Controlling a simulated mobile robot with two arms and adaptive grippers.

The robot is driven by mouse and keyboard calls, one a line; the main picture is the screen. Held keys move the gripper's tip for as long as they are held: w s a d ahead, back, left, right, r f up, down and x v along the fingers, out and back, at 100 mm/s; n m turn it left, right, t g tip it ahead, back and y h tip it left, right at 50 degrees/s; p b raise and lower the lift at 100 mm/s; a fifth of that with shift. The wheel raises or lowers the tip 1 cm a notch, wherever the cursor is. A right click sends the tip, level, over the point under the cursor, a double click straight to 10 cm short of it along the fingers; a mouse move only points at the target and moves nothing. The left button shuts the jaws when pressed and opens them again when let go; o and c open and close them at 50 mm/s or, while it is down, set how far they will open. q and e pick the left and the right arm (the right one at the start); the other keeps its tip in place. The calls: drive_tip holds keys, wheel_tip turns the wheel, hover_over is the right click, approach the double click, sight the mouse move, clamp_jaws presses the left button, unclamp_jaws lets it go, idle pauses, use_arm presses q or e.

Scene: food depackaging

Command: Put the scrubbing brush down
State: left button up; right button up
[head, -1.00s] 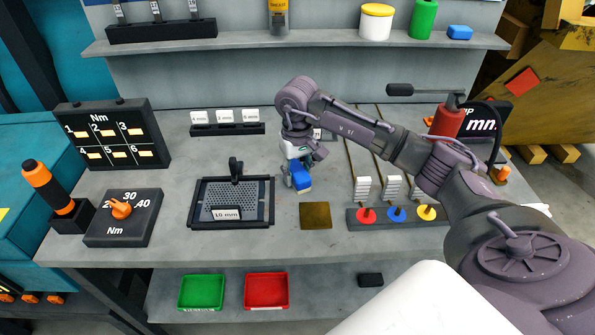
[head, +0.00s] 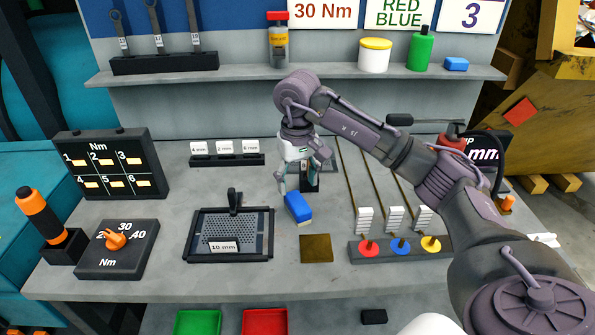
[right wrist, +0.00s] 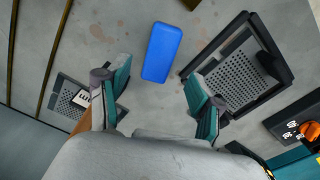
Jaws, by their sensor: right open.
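The scrubbing brush (head: 298,208) is a small blue block with a pale underside. My left gripper is not in view.
The black-framed perforated tray (head: 231,257) stands left of the brush. The brass-coloured plate (head: 316,248) lies in front of it. Coloured discs on a black base (head: 400,250) stand to the right. A shelf (head: 250,75) with bottles and another blue block (head: 456,64) runs behind.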

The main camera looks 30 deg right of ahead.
sight(298, 201)
drive_tip(key=shift+r, duration=2.4)
drive_tip(key=shift+f, duration=0.1)
